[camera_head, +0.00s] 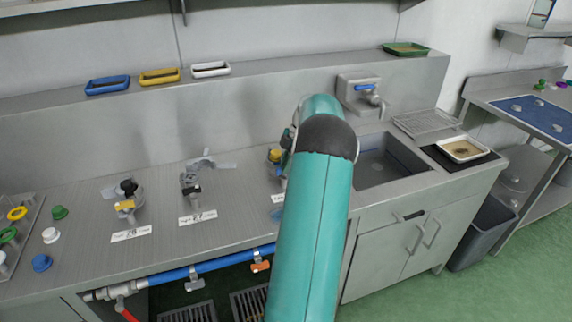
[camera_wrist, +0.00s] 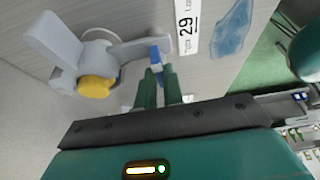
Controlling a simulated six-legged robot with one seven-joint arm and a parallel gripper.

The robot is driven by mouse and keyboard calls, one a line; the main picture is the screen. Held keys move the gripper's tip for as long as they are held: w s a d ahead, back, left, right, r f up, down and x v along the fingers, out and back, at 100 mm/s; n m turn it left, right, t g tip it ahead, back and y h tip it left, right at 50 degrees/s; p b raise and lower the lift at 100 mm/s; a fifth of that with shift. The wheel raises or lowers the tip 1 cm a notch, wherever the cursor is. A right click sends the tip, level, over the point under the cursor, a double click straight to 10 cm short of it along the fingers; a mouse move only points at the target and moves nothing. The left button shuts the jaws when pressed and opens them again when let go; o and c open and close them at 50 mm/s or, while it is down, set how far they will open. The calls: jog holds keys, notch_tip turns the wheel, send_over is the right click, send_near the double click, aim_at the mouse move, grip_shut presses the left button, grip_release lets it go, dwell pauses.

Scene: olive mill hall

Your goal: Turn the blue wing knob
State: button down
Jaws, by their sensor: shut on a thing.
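The blue wing knob (camera_wrist: 155,54) shows in the wrist view, at the end of a grey fitting beside the label reading 29 (camera_wrist: 187,25). My gripper (camera_wrist: 159,75) has its two green fingers shut on the knob, near its lower end in the picture. The grey fitting (camera_wrist: 62,42) carries a yellow cap (camera_wrist: 97,87) on its body. In the head view the yellow-capped fitting (camera_head: 275,156) shows only in part beside my teal arm.
Fittings marked 28 (camera_head: 128,200) and 27 (camera_head: 190,181) stand to the left on the metal bench. A sink (camera_head: 385,165) with a blue-handled tap (camera_head: 365,87) is to the right. A flat blue patch (camera_wrist: 230,30) lies near label 29. Trays line the back ledge.

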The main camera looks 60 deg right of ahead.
jog(key=shift+s, duration=0.1)
jog(key=c, duration=1.5)
grip_release()
jog(key=shift+v, duration=6.85)
jog(key=shift+o, duration=0.3)
